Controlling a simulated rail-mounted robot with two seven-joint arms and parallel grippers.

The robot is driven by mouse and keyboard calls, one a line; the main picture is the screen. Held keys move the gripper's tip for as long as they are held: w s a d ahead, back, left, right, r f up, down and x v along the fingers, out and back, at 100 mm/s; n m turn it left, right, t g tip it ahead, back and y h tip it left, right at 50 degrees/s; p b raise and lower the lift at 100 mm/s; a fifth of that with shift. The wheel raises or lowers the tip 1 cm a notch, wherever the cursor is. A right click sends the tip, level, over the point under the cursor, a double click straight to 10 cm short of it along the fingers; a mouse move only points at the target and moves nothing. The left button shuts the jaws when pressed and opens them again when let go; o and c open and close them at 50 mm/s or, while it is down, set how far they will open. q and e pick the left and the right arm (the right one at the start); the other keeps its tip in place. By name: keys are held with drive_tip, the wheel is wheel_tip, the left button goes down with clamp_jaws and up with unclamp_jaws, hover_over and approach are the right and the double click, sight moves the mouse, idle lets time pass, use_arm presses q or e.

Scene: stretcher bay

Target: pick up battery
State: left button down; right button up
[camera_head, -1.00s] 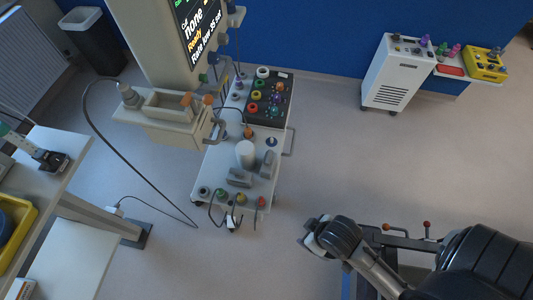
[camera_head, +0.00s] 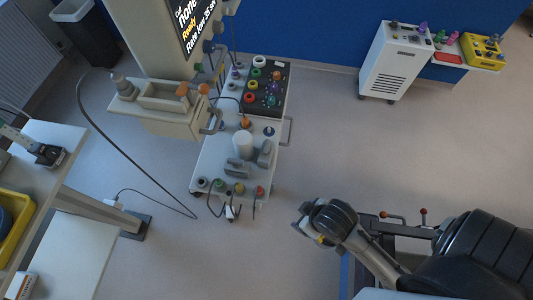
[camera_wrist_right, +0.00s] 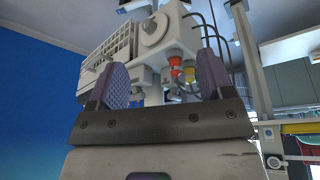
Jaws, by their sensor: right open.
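My right gripper (camera_wrist_right: 160,66) shows in the right wrist view with its two purple-grey fingers apart and nothing between them. Beyond the fingers is white equipment with red and yellow connectors (camera_wrist_right: 182,70) and dark cables. In the head view my right arm (camera_head: 332,216) comes in from the lower right, ending right of the trolley (camera_head: 212,160); its fingers are not clear there. On the trolley stand a white cylinder (camera_head: 243,145) and two grey blocks, one in front (camera_head: 237,168) and one at right (camera_head: 265,152). I cannot tell which thing is the battery. My left gripper is not in view.
A white vented cabinet (camera_head: 392,65) and a yellow device (camera_head: 481,50) stand along the blue wall. A bench with a yellow tray (camera_head: 18,240) is at left. A cable (camera_head: 95,120) loops down to the floor.

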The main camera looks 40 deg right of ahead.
drive_tip(key=w+d+r+n+t+h+b, duration=0.1)
drive_tip(key=w+r+n+t, duration=0.25)
drive_tip(key=w+r, duration=0.95)
drive_tip(key=w+d+r+n+t, duration=0.15)
drive_tip(key=w+r+t, duration=0.25)
drive_tip(key=w+r, duration=0.95)
drive_tip(key=m+g, duration=1.2)
drive_tip(key=m, duration=0.6)
hover_over(266, 146)
wheel_tip(266, 146, down, 20)
drive_tip(key=r, duration=0.1)
drive_tip(key=shift+t+y, duration=0.25)
drive_tip(key=shift+y, duration=0.15)
wheel_tip(266, 146, down, 8)
drive_tip(key=shift+w+r+b, duration=0.1)
drive_tip(key=shift+w+b, duration=0.05)
drive_tip(key=shift+b, duration=0.35)
drive_tip(key=shift+f, duration=3)
